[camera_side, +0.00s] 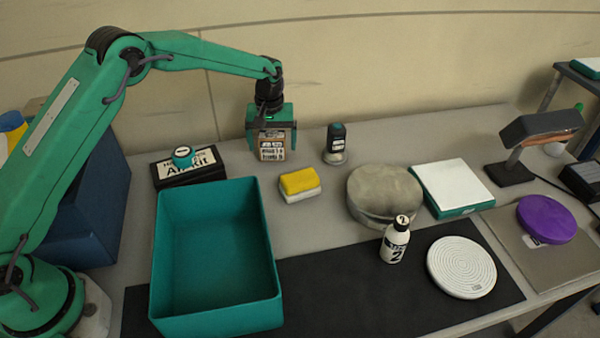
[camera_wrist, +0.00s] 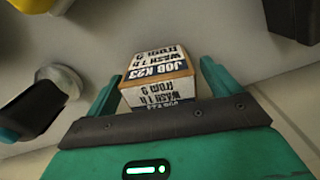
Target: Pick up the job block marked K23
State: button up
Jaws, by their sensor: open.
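The job block (camera_side: 271,146) is a small tan box with black and white printed labels, standing on the back of the bench near the wall. In the wrist view the block (camera_wrist: 158,75) shows "JOB K23" and wash lines, upside down. My gripper (camera_side: 272,152) is open and lowered over the block. In the wrist view my gripper (camera_wrist: 160,82) has one teal finger on each side of the block, with small gaps showing between fingers and block. The block's lower part is hard to see in the wrist view.
A black kit box (camera_side: 190,168) with a teal-capped item stands left. A yellow sponge (camera_side: 300,184) lies in front. A teal bin (camera_side: 160,262) stands front left. A numbered bottle (camera_side: 394,243) and round pads are farther right.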

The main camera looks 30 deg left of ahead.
jog(key=shift+f, duration=0.6)
jog(key=shift+c, duration=0.2)
jog(key=c, duration=1.1)
